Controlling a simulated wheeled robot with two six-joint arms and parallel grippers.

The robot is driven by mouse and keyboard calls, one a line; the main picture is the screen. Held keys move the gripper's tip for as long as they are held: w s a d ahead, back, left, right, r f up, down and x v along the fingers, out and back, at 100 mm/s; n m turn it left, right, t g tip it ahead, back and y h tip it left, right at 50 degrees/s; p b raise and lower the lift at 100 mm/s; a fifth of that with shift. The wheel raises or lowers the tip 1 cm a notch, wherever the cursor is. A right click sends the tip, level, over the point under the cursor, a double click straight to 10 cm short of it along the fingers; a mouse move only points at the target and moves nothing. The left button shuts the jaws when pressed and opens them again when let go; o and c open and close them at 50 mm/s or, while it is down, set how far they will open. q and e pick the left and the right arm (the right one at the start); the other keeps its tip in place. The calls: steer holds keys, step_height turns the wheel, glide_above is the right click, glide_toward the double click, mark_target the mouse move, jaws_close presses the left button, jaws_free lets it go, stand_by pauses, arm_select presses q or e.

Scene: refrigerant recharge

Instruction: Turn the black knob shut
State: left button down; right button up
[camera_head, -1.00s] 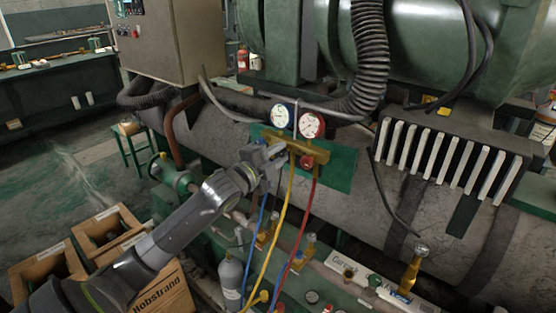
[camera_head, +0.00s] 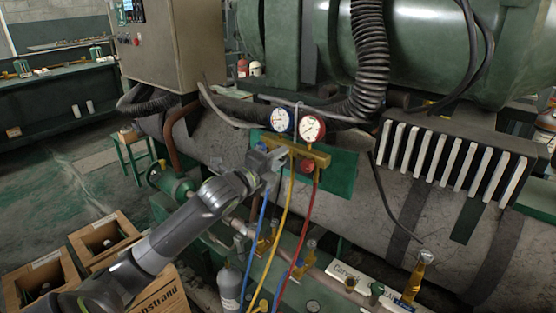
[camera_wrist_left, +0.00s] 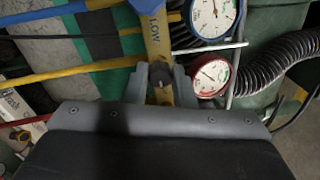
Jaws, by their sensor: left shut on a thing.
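The brass manifold (camera_head: 318,158) with a blue-rimmed gauge (camera_head: 281,120) and a red-rimmed gauge (camera_head: 312,127) hangs in front of a green plate. My left gripper (camera_head: 277,158) is at the manifold's left end. In the left wrist view, the black knob (camera_wrist_left: 160,74) sits between the two fingers of my left gripper (camera_wrist_left: 160,84), which is shut on it. The manifold bar (camera_wrist_left: 156,35) there carries a LOW label. In the head view the gripper hides the black knob. A red knob (camera_head: 307,166) shows further right. My right gripper is out of view.
Blue (camera_head: 257,235), yellow (camera_head: 283,220) and red (camera_head: 305,230) hoses hang below the manifold, close to my left gripper. A ribbed black hose (camera_head: 369,60) runs above. Wooden crates (camera_head: 100,258) stand at lower left, below my left arm.

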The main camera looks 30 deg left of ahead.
arm_select(q)
steer(key=shift+f, duration=0.1)
steer(key=c, duration=1.2)
jaws_free()
steer(key=s+a+p, duration=0.1)
steer(key=s+p, duration=0.3)
steer(key=s, duration=1.3)
steer(key=shift+s+a+p, duration=0.15)
steer(key=shift+s+p, duration=0.05)
steer(key=shift+p, duration=0.15)
steer(key=shift+a, duration=0.1)
